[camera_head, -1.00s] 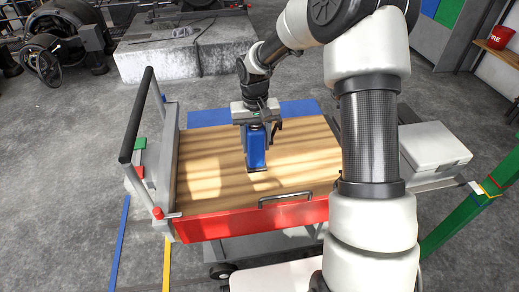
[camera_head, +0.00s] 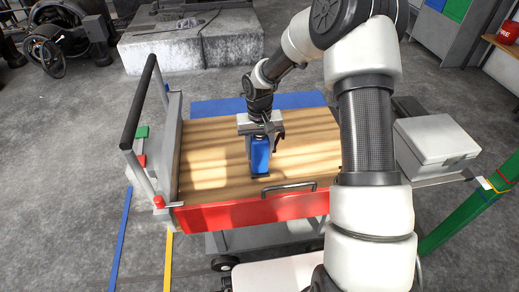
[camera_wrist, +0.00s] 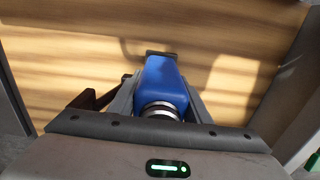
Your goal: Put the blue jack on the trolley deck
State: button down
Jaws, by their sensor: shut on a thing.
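The blue jack (camera_head: 260,154) is upright over the wooden trolley deck (camera_head: 305,150), near the deck's middle. Its dark base is at or just above the wood; I cannot tell for sure whether it touches. My gripper (camera_head: 258,132) points down and is shut on the jack's upper part. In the wrist view the blue jack (camera_wrist: 165,80) sits between the fingers of my gripper (camera_wrist: 160,100), with a silvery ringed neck near the palm. A dark lever sticks out to one side.
The trolley has a black push handle (camera_head: 138,103) at left and a red front edge (camera_head: 250,209) with a grey handle (camera_head: 289,187). A white-grey case (camera_head: 436,139) stands at right, near a green post (camera_head: 470,215). The deck around the jack is clear.

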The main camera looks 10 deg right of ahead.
jog(key=c, duration=1)
grip_release()
jog(key=shift+f, duration=0.1)
